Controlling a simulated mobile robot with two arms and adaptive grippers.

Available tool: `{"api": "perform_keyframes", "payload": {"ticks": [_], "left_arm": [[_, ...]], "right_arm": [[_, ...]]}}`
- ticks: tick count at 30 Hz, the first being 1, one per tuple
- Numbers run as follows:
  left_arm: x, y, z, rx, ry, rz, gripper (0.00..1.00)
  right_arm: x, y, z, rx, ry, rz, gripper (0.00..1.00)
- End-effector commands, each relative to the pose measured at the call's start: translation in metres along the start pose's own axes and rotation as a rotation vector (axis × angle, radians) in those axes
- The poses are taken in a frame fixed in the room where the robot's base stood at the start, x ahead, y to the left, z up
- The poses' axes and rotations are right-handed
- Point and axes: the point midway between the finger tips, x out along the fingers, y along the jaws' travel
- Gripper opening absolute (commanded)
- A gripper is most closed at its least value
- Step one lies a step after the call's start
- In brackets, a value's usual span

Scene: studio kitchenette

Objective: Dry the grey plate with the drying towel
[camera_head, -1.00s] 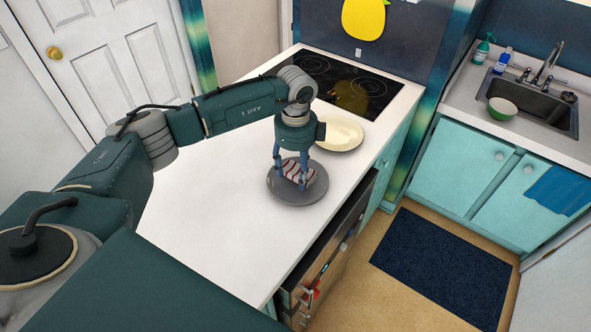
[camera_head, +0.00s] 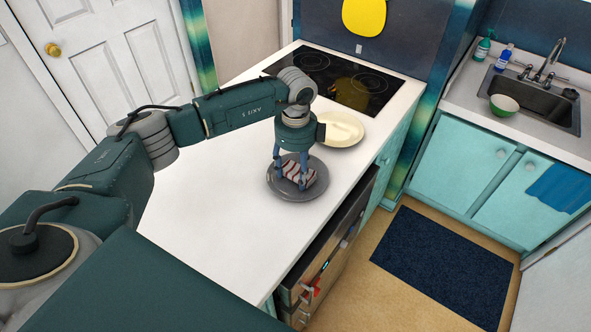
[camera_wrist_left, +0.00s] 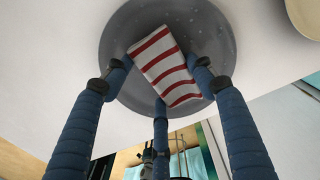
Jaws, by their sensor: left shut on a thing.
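The grey plate (camera_head: 313,192) lies flat on the white counter, with small light spots like droplets on its rim in the left wrist view (camera_wrist_left: 122,45). The drying towel (camera_head: 297,172), folded, white with red stripes, is on the plate's middle. My left gripper (camera_head: 293,180) comes down from above with its blue fingers around the towel, shut on it. In the left wrist view the fingers (camera_wrist_left: 160,92) press at the towel's sides, and the towel (camera_wrist_left: 165,65) covers part of the plate. My right gripper is not in view.
A cream plate (camera_head: 343,130) lies just behind the grey plate, close to my left gripper. The black cooktop (camera_head: 345,82) is farther back. An open drawer (camera_head: 325,255) is below the counter's right edge. The counter's front-left part is clear.

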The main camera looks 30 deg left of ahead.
Motion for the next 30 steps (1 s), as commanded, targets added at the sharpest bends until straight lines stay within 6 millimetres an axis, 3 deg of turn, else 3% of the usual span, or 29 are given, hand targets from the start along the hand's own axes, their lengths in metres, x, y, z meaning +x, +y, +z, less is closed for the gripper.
{"api": "perform_keyframes", "payload": {"ticks": [24,30], "left_arm": [[0.009,-0.009,-0.005,0.001,0.001,-0.001,0.35],[0.009,-0.009,0.002,-0.002,0.000,0.000,0.35]], "right_arm": [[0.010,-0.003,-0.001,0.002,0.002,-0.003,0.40],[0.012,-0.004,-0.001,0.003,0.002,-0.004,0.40]]}}
